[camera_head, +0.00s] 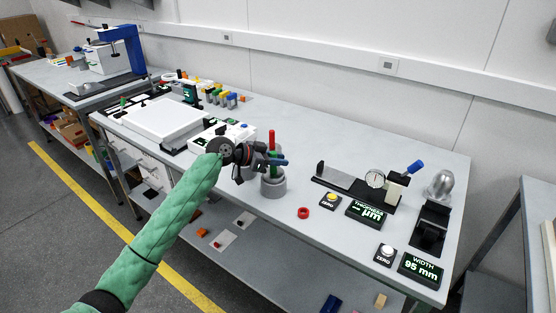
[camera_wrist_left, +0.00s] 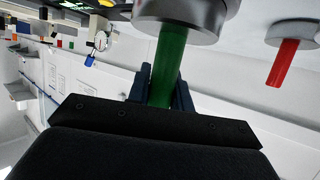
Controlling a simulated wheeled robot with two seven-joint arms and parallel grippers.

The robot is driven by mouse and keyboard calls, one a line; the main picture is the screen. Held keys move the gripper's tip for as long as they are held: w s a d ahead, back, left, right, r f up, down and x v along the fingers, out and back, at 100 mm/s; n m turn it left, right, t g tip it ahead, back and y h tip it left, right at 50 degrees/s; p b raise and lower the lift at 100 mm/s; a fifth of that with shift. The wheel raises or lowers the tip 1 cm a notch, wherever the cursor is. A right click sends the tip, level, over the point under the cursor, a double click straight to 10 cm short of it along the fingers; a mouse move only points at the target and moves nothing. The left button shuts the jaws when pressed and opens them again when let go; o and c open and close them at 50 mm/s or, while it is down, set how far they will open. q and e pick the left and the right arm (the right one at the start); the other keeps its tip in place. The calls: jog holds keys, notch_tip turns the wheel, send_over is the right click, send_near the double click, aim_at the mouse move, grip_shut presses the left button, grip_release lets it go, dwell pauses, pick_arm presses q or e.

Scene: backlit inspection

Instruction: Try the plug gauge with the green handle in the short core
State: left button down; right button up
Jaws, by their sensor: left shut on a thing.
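My left gripper (camera_head: 279,161) is shut on the green handle (camera_wrist_left: 168,62) of a plug gauge, which stands roughly upright. Below the handle is a grey cylindrical body (camera_head: 272,186), also seen at the top of the left wrist view (camera_wrist_left: 190,12). I cannot tell where gauge ends and core begins, or how deep the gauge sits. A red handle (camera_head: 272,137) shows behind the gripper; the left wrist view shows this red handle (camera_wrist_left: 284,62) apart from the green one, on its own grey body (camera_wrist_left: 293,32). My right gripper is not in view.
Further right are a dial gauge stand (camera_head: 375,180), a thickness display (camera_head: 368,212) and a width display (camera_head: 420,269). A white tray (camera_head: 163,121) lies left. The table's back middle is clear.

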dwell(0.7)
pick_arm(q)
jog(key=shift+r+p, duration=0.6)
jog(key=shift+r, duration=1.25)
jog(key=shift+r+p, duration=1)
jog(key=shift+r, duration=1.5)
